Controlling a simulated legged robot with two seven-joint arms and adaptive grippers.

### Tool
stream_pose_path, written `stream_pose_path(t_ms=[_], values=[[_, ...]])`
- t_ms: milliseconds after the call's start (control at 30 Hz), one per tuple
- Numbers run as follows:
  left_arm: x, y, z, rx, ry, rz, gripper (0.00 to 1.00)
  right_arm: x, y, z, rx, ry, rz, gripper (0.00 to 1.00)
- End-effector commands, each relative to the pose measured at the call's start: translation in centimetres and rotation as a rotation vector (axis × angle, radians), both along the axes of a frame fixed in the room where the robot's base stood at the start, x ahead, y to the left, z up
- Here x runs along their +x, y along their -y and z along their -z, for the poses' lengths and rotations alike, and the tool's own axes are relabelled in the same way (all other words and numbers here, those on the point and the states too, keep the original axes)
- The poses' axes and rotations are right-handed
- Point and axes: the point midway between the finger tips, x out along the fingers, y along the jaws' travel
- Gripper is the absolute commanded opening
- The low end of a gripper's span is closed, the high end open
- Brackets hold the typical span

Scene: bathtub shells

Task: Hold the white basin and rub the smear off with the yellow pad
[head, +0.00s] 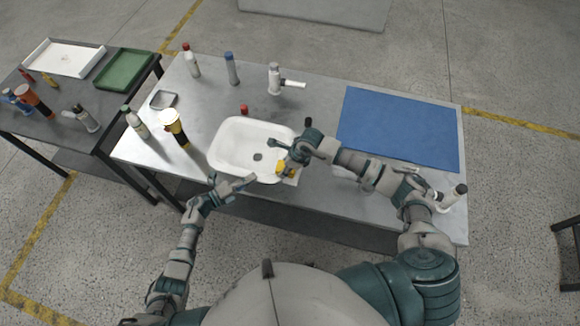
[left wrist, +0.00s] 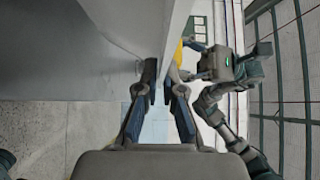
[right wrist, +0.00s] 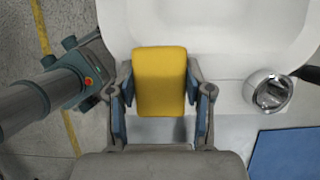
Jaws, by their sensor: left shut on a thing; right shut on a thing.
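The white basin (head: 228,132) lies on the grey workbench, with a dark round drain (head: 257,156) in its floor. My left gripper (head: 244,183) is at its near edge; in the left wrist view the fingers (left wrist: 161,85) are shut on the basin's pale wall (left wrist: 174,28). My right gripper (head: 287,163) is over the near right part of the basin. It is shut on the yellow pad (head: 286,170), which shows between the fingers in the right wrist view (right wrist: 159,80). The basin (right wrist: 225,30) lies beyond the pad there. I cannot make out the smear.
A blue mat (head: 400,128) covers the bench's right part. Several bottles stand behind and left of the basin, including a yellow-black one (head: 175,129). A round chrome fitting (right wrist: 269,92) is right of the pad. A side table holds a green tray (head: 124,69).

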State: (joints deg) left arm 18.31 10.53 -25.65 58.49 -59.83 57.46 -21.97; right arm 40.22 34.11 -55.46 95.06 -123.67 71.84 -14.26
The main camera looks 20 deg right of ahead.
Motion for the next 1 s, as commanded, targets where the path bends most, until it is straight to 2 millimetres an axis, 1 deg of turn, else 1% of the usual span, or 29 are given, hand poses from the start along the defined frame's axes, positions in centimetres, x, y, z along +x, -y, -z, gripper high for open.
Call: stream_pose_path(t_ms=[33,333,400,467,1000], values=[[-0.1,0.0,0.2,0.003,-0.004,-0.001,0.0,-0.3,0.8,0.1,-0.005,-0.002,0.004,0.23],[-0.1,-0.1,0.2,0.004,-0.004,-0.002,0.0,-1.8,3.1,0.2,-0.006,-0.003,0.004,0.23],[-0.1,-0.1,0.2,0.004,-0.004,-0.002,0.0,-1.7,3.0,-0.3,-0.004,-0.001,0.004,0.23],[-0.1,-0.1,0.3,0.004,-0.004,-0.002,0.0,-1.6,3.0,-2.0,-0.003,0.004,0.002,0.23],[-0.1,-0.1,0.3,0.004,-0.006,-0.002,0.0,-1.7,3.0,-6.7,-0.004,0.0,0.003,0.23]])
